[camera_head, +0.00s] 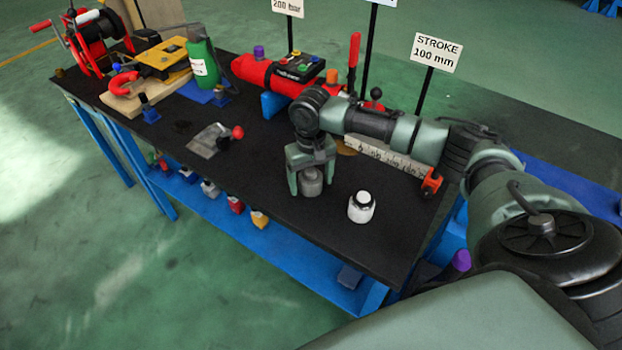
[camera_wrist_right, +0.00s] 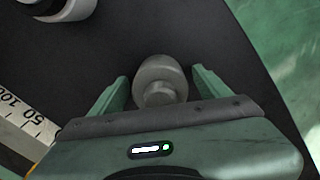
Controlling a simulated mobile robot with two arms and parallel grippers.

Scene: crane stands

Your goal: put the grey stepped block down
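The grey stepped block (camera_head: 311,185) is a round, stepped grey piece near the front edge of the black tabletop. It also shows in the right wrist view (camera_wrist_right: 160,78), between my fingers. My right gripper (camera_head: 311,180) points down over it, one finger on each side. In the right wrist view the fingers (camera_wrist_right: 160,82) are apart, with a narrow dark gap between each finger and the block. The block appears to stand upright on the tabletop, though its base is partly hidden. My left gripper is not in view.
A white capped piece (camera_head: 361,208) stands just right of the block. A ruler (camera_head: 385,157) lies behind my gripper. A red cylinder (camera_head: 252,70), a green bottle (camera_head: 203,66) and a metal plate with a red knob (camera_head: 213,139) are farther left. The tabletop left of the block is clear.

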